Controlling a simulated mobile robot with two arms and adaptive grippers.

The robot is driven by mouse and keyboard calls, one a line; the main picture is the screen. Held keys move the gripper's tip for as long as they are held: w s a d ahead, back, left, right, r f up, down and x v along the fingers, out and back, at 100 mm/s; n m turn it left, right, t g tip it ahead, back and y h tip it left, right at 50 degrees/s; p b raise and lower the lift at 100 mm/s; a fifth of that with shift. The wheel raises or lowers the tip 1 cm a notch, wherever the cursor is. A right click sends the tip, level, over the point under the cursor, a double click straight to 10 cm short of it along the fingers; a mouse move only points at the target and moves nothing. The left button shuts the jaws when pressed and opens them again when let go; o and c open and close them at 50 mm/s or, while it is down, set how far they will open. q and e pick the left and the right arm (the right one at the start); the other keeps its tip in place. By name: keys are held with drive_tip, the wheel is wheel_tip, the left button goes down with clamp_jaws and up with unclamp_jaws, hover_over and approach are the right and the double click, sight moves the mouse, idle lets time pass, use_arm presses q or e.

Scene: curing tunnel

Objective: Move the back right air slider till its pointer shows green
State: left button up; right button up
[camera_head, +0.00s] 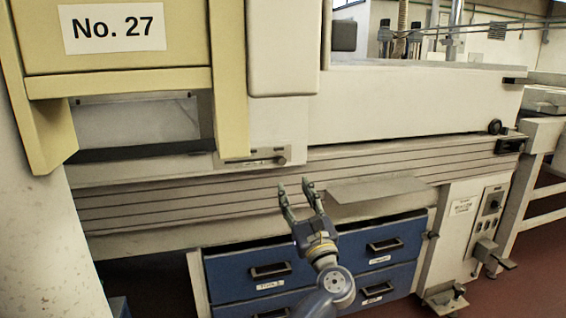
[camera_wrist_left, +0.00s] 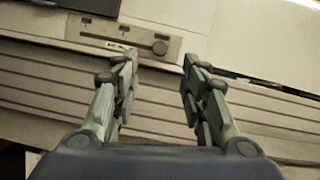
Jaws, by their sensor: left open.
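An air slider (camera_head: 256,157) sits on the front of the white machine, a pale plate with a track and a dark round knob (camera_head: 281,160) at its right end. In the left wrist view the slider plate (camera_wrist_left: 118,35) shows small dark marks, and its knob (camera_wrist_left: 160,47) is at the right end of the track. I cannot make out a pointer colour. My left gripper (camera_head: 296,188) is open and empty, just below and right of the knob. In the left wrist view its fingertips (camera_wrist_left: 159,64) straddle the knob's line, apart from it. My right gripper is not in view.
Ribbed panels (camera_head: 130,200) run under the slider. A grey shelf plate (camera_head: 370,190) juts out to the right of my gripper, above blue drawers (camera_head: 384,270). A cream frame (camera_head: 120,84) marked No. 27 overhangs at upper left. A control box (camera_head: 492,202) stands at right.

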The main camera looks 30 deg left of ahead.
sight(282, 164)
use_arm(q)
drive_tip(key=x, duration=0.9)
drive_tip(key=shift+w+a+r+b, duration=0.1)
drive_tip(key=shift+a+r+b, duration=0.1)
drive_tip(key=shift+b, duration=0.1)
drive_tip(key=shift+w+a+r, duration=0.15)
drive_tip(key=shift+w+a, duration=0.15)
drive_tip(key=shift+a, duration=0.05)
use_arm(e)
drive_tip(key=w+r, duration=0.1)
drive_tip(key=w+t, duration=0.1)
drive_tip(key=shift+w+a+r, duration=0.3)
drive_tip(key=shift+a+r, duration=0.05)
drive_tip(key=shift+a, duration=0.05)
use_arm(q)
clamp_jaws()
